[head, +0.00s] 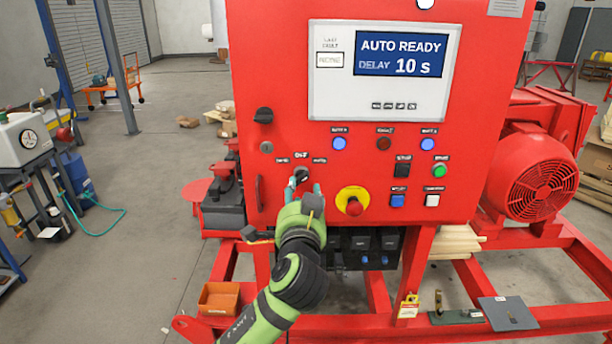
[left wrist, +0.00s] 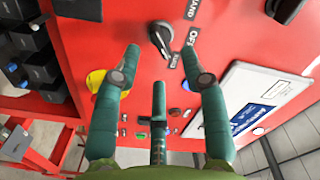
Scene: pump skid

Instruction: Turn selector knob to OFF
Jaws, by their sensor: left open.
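The selector knob (head: 302,175) is a small black knob on the red panel (head: 240,100), below the labels, of which OFF is the middle one. In the left wrist view the knob (left wrist: 160,38) has a grey handle slanting down and right, toward the label below OFF, not at OFF. My left gripper (head: 304,189) is open in front of the panel, its fingertips just below the knob in the head view. In the left wrist view its fingers (left wrist: 162,58) are spread with the knob just beyond the gap; no contact is visible. My right gripper is in neither view.
A red emergency-stop button on a yellow base (head: 353,201) sits just right of the gripper. Several buttons and a display (head: 384,70) reading AUTO READY are on the panel. A black keyed latch (head: 263,115) is at upper left. The floor to the left is mostly clear.

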